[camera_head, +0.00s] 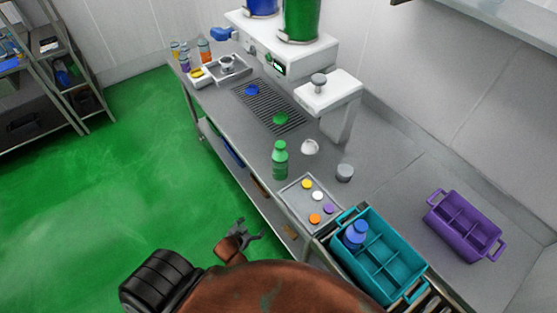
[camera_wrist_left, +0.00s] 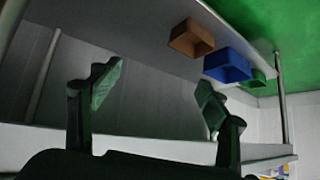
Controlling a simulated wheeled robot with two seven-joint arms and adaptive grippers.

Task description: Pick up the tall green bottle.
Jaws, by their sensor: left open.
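The tall green bottle (camera_head: 280,160) stands upright on the grey counter, behind the small tray of coloured caps. My left gripper (camera_head: 250,230) is low and in front of the counter's edge, below and to the left of the bottle, apart from it. In the left wrist view the two fingers of my left gripper (camera_wrist_left: 152,90) are spread with nothing between them. The bottle does not show in the wrist view. My right gripper is not in view.
The cap tray (camera_head: 292,205) and a teal crate (camera_head: 405,262) holding a blue bottle (camera_head: 355,234) are near the counter's front. A white dome (camera_head: 309,147) and grey cylinder (camera_head: 345,172) stand right of the bottle. A purple crate (camera_head: 464,226) is farther right. Under the counter are bins (camera_wrist_left: 228,66).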

